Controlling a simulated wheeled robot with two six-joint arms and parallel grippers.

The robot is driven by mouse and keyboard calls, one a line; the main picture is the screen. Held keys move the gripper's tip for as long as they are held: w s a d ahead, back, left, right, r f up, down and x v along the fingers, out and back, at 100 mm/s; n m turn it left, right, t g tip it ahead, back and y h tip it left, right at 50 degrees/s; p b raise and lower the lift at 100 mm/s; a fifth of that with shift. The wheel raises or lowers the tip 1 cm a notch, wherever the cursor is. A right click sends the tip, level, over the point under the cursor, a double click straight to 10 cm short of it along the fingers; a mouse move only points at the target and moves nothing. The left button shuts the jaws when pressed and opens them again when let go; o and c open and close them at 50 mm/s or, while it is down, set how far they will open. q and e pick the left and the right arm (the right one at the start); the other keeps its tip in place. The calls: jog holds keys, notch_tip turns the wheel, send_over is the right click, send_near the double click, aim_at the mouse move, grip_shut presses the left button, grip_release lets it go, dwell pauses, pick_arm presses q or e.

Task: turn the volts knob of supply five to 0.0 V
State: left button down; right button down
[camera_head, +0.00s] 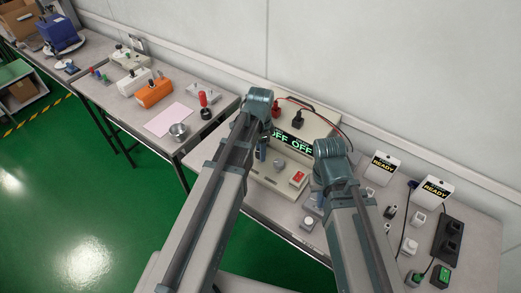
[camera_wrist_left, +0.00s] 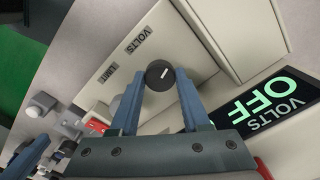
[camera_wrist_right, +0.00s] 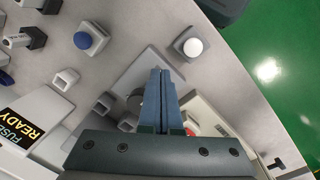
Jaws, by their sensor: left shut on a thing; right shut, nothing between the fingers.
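The supply (camera_head: 270,178) is a beige box on the near bench. Its display (camera_head: 292,142) reads OFF in both fields, and it also shows in the left wrist view (camera_wrist_left: 262,100). My left gripper (camera_head: 262,152) is shut on a black round knob (camera_wrist_left: 160,73) with a white pointer line. The VOLTS label (camera_wrist_left: 139,41) and LIMIT label (camera_wrist_left: 108,72) are on the panel beside it. A grey knob (camera_head: 279,163) and a red switch (camera_head: 297,177) are on the front panel. My right gripper (camera_wrist_right: 160,78) is shut and empty, above the bench right of the supply.
A round white button (camera_wrist_right: 191,47) and a blue button (camera_wrist_right: 90,38) stand near my right gripper. Two READY boxes (camera_head: 381,168) and a dark socket strip (camera_head: 448,240) are at the right. Red and black leads rise behind the supply. Another bench (camera_head: 215,97) is at the left.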

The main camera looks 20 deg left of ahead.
pick_arm(q)
jog(key=n, duration=1)
jog(key=shift+n, duration=2.3)
jog(key=shift+c, duration=1.9)
grip_release()
